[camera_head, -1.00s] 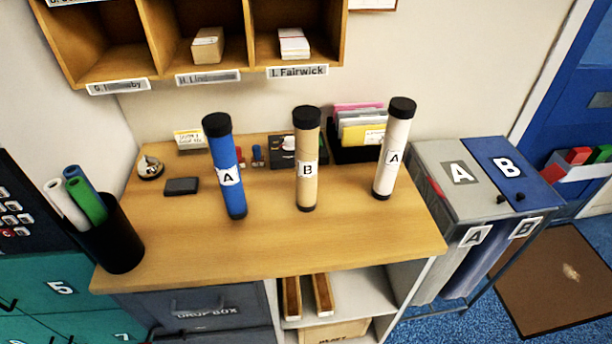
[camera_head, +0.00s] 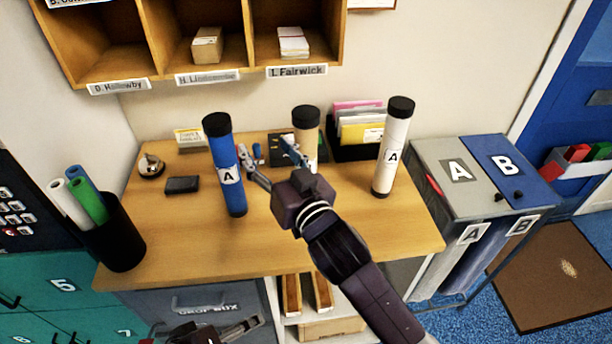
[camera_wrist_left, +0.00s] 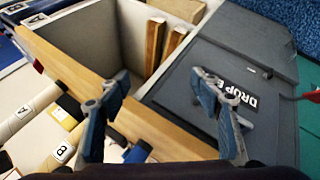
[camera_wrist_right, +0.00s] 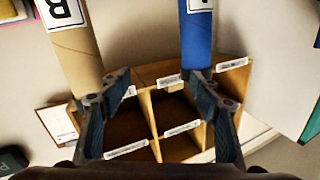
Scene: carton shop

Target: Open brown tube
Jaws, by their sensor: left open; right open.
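The brown tube (camera_head: 306,138) stands upright on the desk with its black cap (camera_head: 306,111) on. My right gripper covers its label and lower part in the head view. The right gripper (camera_head: 266,160) is open and empty, its fingers in front of the gap between the blue tube (camera_head: 221,160) and the brown tube. In the right wrist view the brown tube (camera_wrist_right: 75,52) is by the left finger and the blue tube (camera_wrist_right: 197,35) by the right finger. My left gripper (camera_head: 252,328) is low at the desk's front; the left wrist view shows it open and empty (camera_wrist_left: 165,105).
A white tube (camera_head: 392,155) marked A stands to the right on the desk (camera_head: 270,255). A black holder (camera_head: 119,240) with rolls is at the left. A card tray (camera_head: 350,152) stands behind. Bins (camera_head: 465,205) marked A and B are on the right.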

